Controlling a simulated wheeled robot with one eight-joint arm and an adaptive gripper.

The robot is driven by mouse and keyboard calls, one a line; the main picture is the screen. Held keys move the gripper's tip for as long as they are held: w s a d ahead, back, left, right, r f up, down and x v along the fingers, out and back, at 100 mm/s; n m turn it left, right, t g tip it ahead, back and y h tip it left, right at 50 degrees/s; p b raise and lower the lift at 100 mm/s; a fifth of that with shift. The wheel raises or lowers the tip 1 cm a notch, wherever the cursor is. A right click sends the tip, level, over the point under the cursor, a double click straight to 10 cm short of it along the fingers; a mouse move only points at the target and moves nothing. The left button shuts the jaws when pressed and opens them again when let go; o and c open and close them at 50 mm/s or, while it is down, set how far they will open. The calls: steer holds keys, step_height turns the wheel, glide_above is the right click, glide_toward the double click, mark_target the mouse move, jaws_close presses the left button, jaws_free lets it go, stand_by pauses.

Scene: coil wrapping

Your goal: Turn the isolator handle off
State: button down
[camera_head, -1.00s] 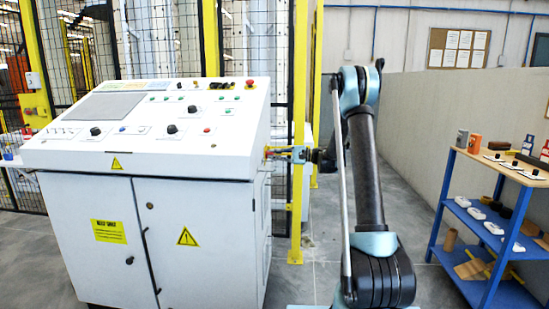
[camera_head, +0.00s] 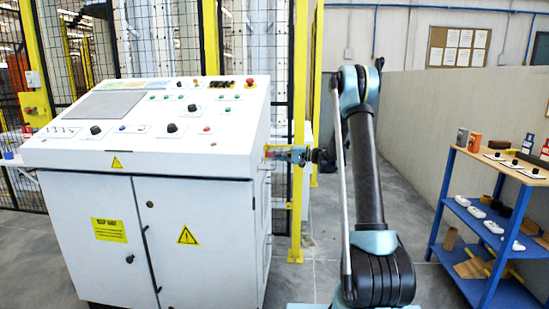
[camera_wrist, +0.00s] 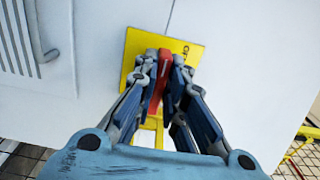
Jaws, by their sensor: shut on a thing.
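The red isolator handle (camera_wrist: 160,82) stands out from a yellow plate (camera_wrist: 192,49) on the side of the white control cabinet. In the wrist view my gripper (camera_wrist: 164,68) has a finger on each side of the handle and is shut on it. Black lettering shows at the plate's upper right, partly hidden by the fingers and too small to read surely. In the head view my gripper (camera_head: 284,154) is at the cabinet's right side, and the handle is a small red and yellow patch there, mostly hidden.
The white control cabinet (camera_head: 215,235) with its sloped panel stands at left. A yellow fence post (camera_head: 299,100) rises close behind my gripper. A blue shelf cart (camera_head: 436,222) with small parts stands at right. Grey floor lies open between the arm and cart.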

steer(key=shift+s+f, duration=0.15)
steer(key=shift+f, duration=0.05)
steer(key=c, duration=1.7)
jaws_free()
steer(key=shift+o, duration=0.2)
steer(key=shift+r, duration=0.1)
steer(key=d, duration=1.2)
steer(key=shift+s, duration=0.1)
